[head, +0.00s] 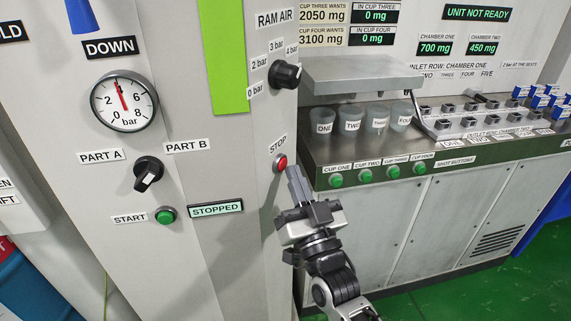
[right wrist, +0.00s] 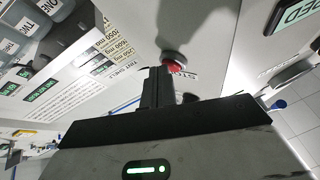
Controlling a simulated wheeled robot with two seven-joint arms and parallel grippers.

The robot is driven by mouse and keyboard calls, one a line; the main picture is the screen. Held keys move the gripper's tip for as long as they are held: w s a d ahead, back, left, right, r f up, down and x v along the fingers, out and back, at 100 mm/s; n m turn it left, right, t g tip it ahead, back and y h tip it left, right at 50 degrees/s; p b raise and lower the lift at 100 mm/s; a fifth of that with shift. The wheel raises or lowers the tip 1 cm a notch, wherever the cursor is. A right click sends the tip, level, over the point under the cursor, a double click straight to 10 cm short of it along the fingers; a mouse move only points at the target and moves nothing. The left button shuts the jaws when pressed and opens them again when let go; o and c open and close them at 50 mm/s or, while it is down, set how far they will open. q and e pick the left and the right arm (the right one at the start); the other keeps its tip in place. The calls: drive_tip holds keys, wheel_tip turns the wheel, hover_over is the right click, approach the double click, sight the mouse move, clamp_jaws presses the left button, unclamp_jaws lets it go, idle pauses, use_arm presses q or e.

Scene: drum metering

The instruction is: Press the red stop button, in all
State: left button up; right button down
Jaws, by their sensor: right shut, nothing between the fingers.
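The red stop button (head: 280,162) sits under the STOP label on the right side of the grey cabinet front. It also shows in the right wrist view (right wrist: 174,58), just beyond my fingertips. My right gripper (head: 292,170) is shut and empty, its fingers pointing up toward the button from the lower right. The fingertips (right wrist: 158,73) are right beside the button; I cannot tell whether they touch it. The display (head: 216,208) to the left reads STOPPED. My left gripper is not in view.
A green START button (head: 165,216) and two black knobs, one by PART A (head: 148,173) and one by RAM AIR (head: 285,74), are on the cabinet. A bench (head: 440,155) with cups and several green buttons stands close to the right of my gripper.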

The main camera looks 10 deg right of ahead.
drive_tip(key=shift+s+d+r+m+p, duration=0.15)
drive_tip(key=shift+s+r+p, duration=0.1)
drive_tip(key=shift+r+p, duration=0.25)
drive_tip(key=shift+s+r+m+p, duration=0.15)
drive_tip(key=shift+s+r+p, duration=0.15)
drive_tip(key=shift+r, duration=0.35)
drive_tip(key=s+d+p, duration=0.1)
drive_tip(key=d, duration=0.1)
drive_tip(key=s+d, duration=0.2)
drive_tip(key=shift+s+p, duration=0.1)
drive_tip(key=shift+p, duration=0.25)
